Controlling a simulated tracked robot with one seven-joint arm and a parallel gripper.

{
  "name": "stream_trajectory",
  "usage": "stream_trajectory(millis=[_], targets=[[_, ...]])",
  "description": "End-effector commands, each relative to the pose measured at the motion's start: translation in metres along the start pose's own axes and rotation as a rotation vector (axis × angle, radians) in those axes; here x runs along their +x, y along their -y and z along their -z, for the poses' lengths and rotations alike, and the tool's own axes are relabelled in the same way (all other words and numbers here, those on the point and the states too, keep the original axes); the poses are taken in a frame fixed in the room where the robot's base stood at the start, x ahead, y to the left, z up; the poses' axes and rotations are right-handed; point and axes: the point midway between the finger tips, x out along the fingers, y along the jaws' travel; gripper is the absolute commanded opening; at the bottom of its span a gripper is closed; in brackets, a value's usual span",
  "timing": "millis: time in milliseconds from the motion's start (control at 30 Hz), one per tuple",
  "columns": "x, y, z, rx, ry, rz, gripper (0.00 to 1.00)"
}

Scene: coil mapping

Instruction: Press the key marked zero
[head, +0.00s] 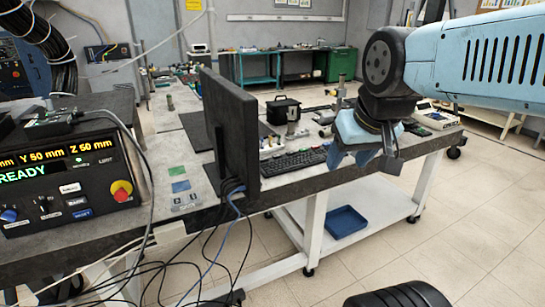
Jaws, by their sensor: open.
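A black control box (70,175) stands at the left on a grey bench top. Its yellow and green display reads Y 50 mm, Z 50 mm and READY. Below the display are a white key (70,187), a dark key (77,201) and a blue key (82,212); their labels are too small to read surely. A red knob on a yellow base (121,191) sits at the panel's right. My gripper (364,163) is at the right, pointing down by the table, well away from the box. Its light blue fingers are apart, with nothing seen between them.
A black monitor (228,135) stands between the control box and my gripper. A black keyboard (293,162) lies behind it on the table. Loose cables hang in front of the box and the table edge. A blue tray (346,222) sits on the lower shelf.

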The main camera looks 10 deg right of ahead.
Motion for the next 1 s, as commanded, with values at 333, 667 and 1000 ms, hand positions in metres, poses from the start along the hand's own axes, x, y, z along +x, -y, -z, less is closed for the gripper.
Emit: stream_trajectory(millis=[333,667,1000], targets=[[0.0,0.0,0.0,0.0,0.0,0.0,0.19],[0.0,0.0,0.0,0.0,0.0,0.0,0.0],[0.0,0.0,0.0,0.0,0.0,0.0,0.0]])
